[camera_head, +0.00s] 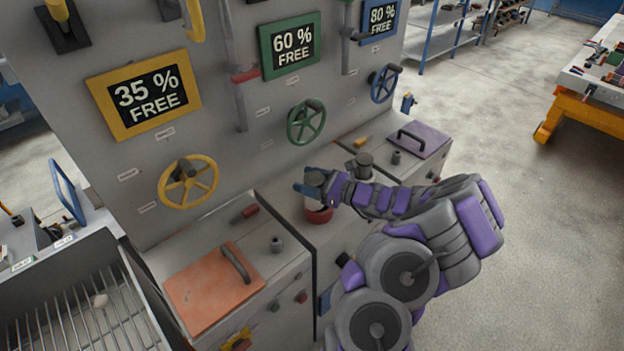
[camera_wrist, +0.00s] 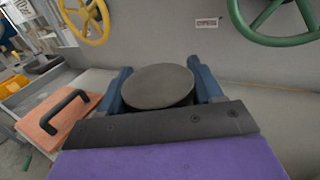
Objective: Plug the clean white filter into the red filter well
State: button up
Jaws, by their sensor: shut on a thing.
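My gripper (camera_head: 310,192) is over the middle of the panel's ledge, directly above the red filter well (camera_head: 320,217). Its blue fingers are shut on the filter. In the wrist view the filter's round grey top (camera_wrist: 158,86) sits between the two fingers, and its sides are hidden. In the head view a small pale patch of the filter (camera_head: 312,204) shows between the fingers and the red rim. Whether the filter's lower end is inside the well or just above it I cannot tell. The well does not show in the wrist view.
An orange hatch with a dark handle (camera_head: 213,290) lies left of the well, a purple hatch (camera_head: 416,140) right. Yellow (camera_head: 188,182), green (camera_head: 306,122) and blue (camera_head: 384,84) wheels project from the panel behind. A grilled tray (camera_head: 60,265) stands at far left.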

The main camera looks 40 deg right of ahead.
jog(key=shift+a+r+p, duration=0.25)
jog(key=shift+a+p, duration=0.05)
jog(key=shift+a, duration=0.5)
jog(key=shift+d+f, duration=0.15)
jog(key=shift+d, duration=0.6)
jog(key=shift+d+f, duration=0.15)
jog(key=shift+d, duration=0.6)
jog(key=shift+a+r, duration=0.25)
jog(key=shift+a, duration=0.8)
jog(key=shift+d+f+p, duration=0.2)
jog(key=shift+d+p, duration=0.3)
jog(key=shift+d, duration=1)
jog(key=shift+a+r, duration=0.15)
jog(key=shift+a, duration=0.45)
jog(key=shift+d+f, duration=0.5)
jog(key=shift+d, duration=0.1)
jog(key=shift+a+f, duration=0.25)
jog(key=shift+a, duration=0.2)
jog(key=shift+d+f+b, duration=0.35)
jog(key=shift+f+b, duration=0.1)
jog(key=shift+f, duration=0.25)
